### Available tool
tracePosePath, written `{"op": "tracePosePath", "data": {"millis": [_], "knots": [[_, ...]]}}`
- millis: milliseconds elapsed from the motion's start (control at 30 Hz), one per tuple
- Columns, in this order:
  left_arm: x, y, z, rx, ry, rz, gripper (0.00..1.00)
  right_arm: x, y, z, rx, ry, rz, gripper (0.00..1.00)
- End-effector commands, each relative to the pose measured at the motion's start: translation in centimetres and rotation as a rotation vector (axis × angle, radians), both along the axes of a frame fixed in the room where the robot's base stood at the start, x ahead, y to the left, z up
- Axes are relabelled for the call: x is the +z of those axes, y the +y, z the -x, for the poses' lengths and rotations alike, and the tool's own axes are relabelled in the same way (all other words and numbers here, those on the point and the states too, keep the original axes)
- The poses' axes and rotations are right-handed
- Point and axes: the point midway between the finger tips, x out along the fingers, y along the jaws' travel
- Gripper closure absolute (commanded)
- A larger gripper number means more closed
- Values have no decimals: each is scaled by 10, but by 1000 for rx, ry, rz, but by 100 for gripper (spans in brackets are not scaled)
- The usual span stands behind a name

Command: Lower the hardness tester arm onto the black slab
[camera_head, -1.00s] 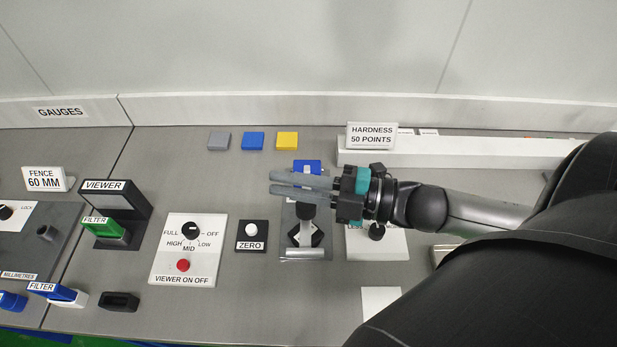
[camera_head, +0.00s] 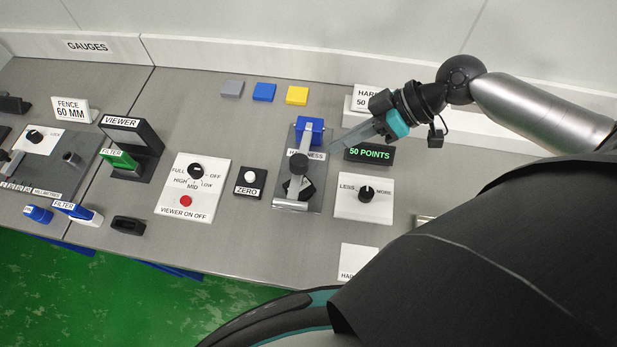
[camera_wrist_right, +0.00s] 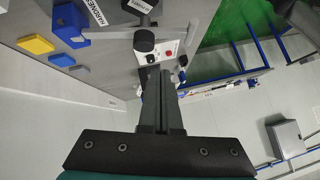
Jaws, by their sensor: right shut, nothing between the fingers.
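The hardness tester (camera_head: 310,128) has a blue block at the back of a grey plate. Its arm, with a dark round knob (camera_head: 299,163), runs forward over the black slab (camera_head: 306,189) to a silver crossbar (camera_head: 289,205). The arm partly hides the slab, and I cannot tell whether the two touch. My right gripper (camera_head: 334,148) is shut and empty, with its tips just right of the tester and apart from the knob. In the right wrist view the shut fingers (camera_wrist_right: 160,75) point toward the knob (camera_wrist_right: 144,40). My left gripper is not in view.
A black display (camera_head: 369,154) reads 50 POINTS in green, beside my right gripper. A LESS/MORE dial panel (camera_head: 364,198) stands right of the tester, and a ZERO button (camera_head: 250,178) left. Grey, blue and yellow blocks (camera_head: 264,92) lie behind. The bench front is mostly clear.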

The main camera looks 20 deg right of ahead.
Motion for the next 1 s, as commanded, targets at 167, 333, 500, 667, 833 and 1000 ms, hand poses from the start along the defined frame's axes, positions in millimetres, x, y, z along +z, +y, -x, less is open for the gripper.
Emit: {"op": "tracePosePath", "data": {"millis": [167, 333, 500, 667, 833, 1000], "knots": [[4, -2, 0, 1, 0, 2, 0, 20, 12, 16, 62, 93, -91, 100], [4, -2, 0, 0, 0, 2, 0, 21, 18, 19, 74, 113, -112, 100], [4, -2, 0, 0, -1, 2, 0, 9, 33, 16, 75, 110, -113, 100], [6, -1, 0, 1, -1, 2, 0, -9, 56, 11, 74, 108, -114, 100], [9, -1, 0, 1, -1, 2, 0, -29, 79, 7, 73, 110, -114, 100], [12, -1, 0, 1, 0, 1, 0, -52, 94, 10, 72, 116, -111, 100]]}}
